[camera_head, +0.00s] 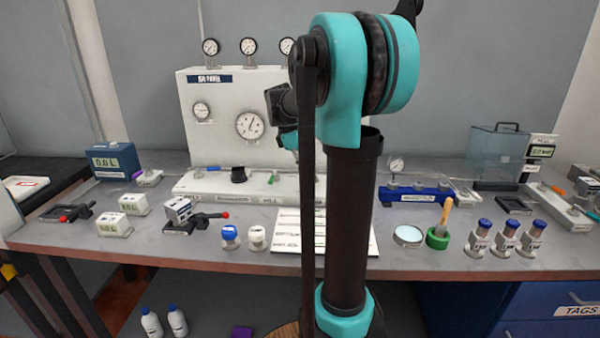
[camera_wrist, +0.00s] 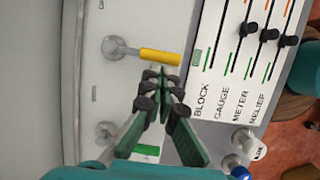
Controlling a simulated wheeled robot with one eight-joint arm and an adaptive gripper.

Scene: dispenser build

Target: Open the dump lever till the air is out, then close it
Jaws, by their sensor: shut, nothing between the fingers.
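In the wrist view a yellow lever (camera_wrist: 160,56) sticks out to the right from a round metal hub (camera_wrist: 115,47) on a pale panel. No readable label marks it as the dump lever. My gripper (camera_wrist: 158,78) is shut and empty, its fingertips close below the yellow handle in the picture; I cannot tell whether they touch it. In the head view my arm hides the fingers and the yellow lever. The white gauge panel (camera_head: 215,125) stands at the back, with a large dial (camera_head: 250,125) on its face. A green handle (camera_head: 270,180) shows on its base.
A slider board (camera_wrist: 235,60) marked BLOCK, GAUGE, METER and RELIEF lies right of the lever. Small capped bottles (camera_head: 230,237) stand before the panel. A red-handled clamp (camera_head: 195,222), a blue manifold (camera_head: 412,195) and several blue-capped vials (camera_head: 504,238) stand on the bench.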

